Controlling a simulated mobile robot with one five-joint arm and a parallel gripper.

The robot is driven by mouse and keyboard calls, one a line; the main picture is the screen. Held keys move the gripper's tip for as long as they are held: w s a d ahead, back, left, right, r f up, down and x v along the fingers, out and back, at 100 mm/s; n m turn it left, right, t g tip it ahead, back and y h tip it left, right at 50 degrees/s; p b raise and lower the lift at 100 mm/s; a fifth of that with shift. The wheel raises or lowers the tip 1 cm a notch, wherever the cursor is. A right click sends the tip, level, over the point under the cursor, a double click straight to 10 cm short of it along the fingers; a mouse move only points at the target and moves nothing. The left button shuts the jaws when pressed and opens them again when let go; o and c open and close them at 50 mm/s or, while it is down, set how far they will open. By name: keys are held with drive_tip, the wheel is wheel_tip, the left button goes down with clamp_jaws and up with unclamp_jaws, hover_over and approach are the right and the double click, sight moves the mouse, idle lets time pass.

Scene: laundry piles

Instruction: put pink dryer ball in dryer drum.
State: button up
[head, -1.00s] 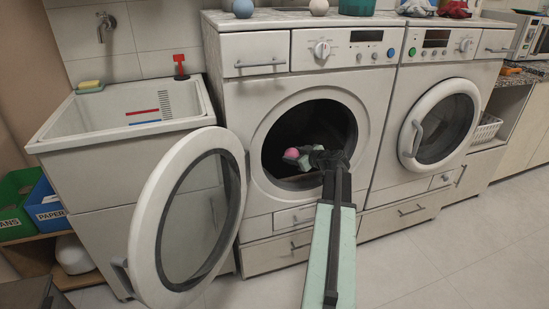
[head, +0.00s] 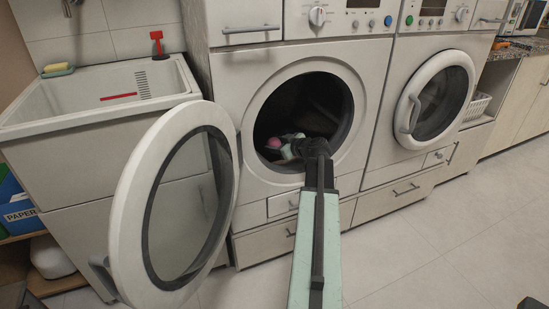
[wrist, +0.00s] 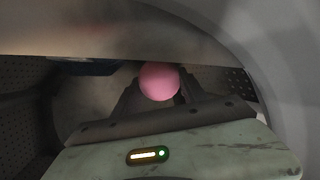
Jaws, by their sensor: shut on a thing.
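The pink dryer ball (head: 274,143) shows at my gripper (head: 284,148), inside the opening of the dryer drum (head: 318,95). In the wrist view the pink ball (wrist: 159,81) sits between the two dark fingers of my gripper (wrist: 160,92), which is shut on it. The perforated drum wall (wrist: 22,130) shows around it in the wrist view. The round dryer door (head: 122,210) stands wide open to the left. My arm reaches in through the lower part of the opening, and the drum's floor is partly hidden behind it.
A second machine with a shut round door (head: 437,100) stands to the right. A sink (head: 110,95) with a yellow sponge (head: 57,68) and a red tool (head: 158,44) is at the left.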

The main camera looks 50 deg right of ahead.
wheel_tip(320, 180, down, 4)
drive_tip(key=b, duration=0.3)
drive_tip(key=shift+b, duration=0.35)
drive_tip(key=shift+r, duration=0.3)
drive_tip(key=shift+f, duration=0.2)
drive_tip(key=o, duration=1.3)
drive_tip(key=shift+o, duration=0.2)
drive_tip(key=shift+r, duration=0.15)
drive_tip(key=shift+s+r+p, duration=0.2)
drive_tip(key=shift+s+p, duration=0.05)
drive_tip(key=shift+p, duration=0.2)
drive_tip(key=p+v, duration=0.4)
drive_tip(key=v, duration=0.6)
drive_tip(key=shift+s+r, duration=0.2)
drive_tip(key=shift+s, duration=0.15)
drive_tip(key=shift+s+a, duration=0.1)
drive_tip(key=shift+s, duration=0.3)
